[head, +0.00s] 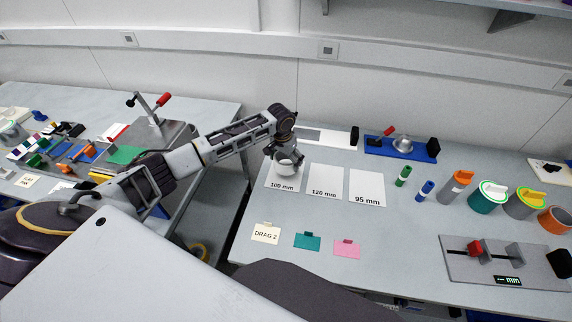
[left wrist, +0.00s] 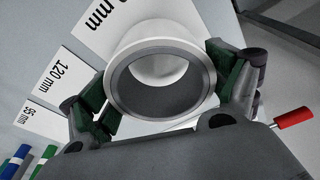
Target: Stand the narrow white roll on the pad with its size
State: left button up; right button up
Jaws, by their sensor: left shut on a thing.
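The white roll (head: 287,163) is at the 100 mm pad (head: 282,184) in the head view. In the left wrist view the roll (left wrist: 160,45) shows as a white ring with a grey rim and open middle. My left gripper (head: 283,157) is shut on it, with green finger pads (left wrist: 160,85) on either side. The roll looks upright over the pad; I cannot tell whether its base touches. The 120 mm pad (head: 326,180) and the 95 mm pad (head: 366,186) lie to the right, both bare. My right gripper is not seen.
Green (head: 404,176) and blue (head: 424,190) markers stand right of the pads. Several cups and rolls, including a teal one (head: 487,198), stand further right. A grey gauge (head: 505,265) and small cards (head: 307,241) lie nearer the front. A blue tray (head: 402,150) is behind.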

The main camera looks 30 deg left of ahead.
pick_arm(q)
jog(key=shift+f, duration=1.4)
jog(key=o, duration=1)
jog(key=shift+f, duration=0.15)
jog(key=r, duration=0.4)
jog(key=s+r, duration=0.1)
jog(key=r, duration=0.3)
jog(key=s+r, duration=0.1)
jog(key=r, duration=0.3)
jog(key=shift+a+r, duration=0.1)
jog(key=shift+a, duration=0.05)
jog(key=shift+w, duration=0.1)
